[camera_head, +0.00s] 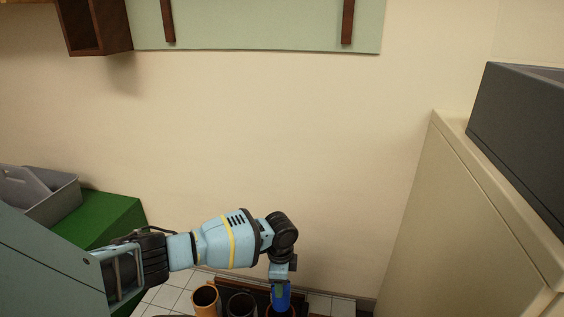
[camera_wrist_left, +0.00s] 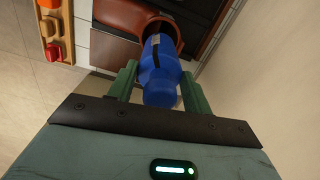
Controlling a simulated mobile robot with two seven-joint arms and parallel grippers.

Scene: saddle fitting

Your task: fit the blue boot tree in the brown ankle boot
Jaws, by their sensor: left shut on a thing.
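My left gripper (camera_head: 280,283) is shut on the blue boot tree (camera_head: 283,297) and points down near the bottom edge of the head view. In the left wrist view the blue boot tree (camera_wrist_left: 160,72) sits between the two green fingers. Its far end is at the opening of the reddish-brown ankle boot (camera_wrist_left: 126,16) and overlaps the rim; how deep it reaches inside I cannot tell. In the head view only a little of that boot shows below the boot tree, at the bottom edge. My right gripper is not in view.
A tan boot (camera_head: 205,299) and a dark boot (camera_head: 242,304) stand left of the boot tree. A green block (camera_head: 105,214) with a grey bin (camera_head: 52,205) is at the left. A cream cabinet (camera_head: 440,220) stands at the right. Orange and red pieces (camera_wrist_left: 53,50) lie on a wooden strip.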

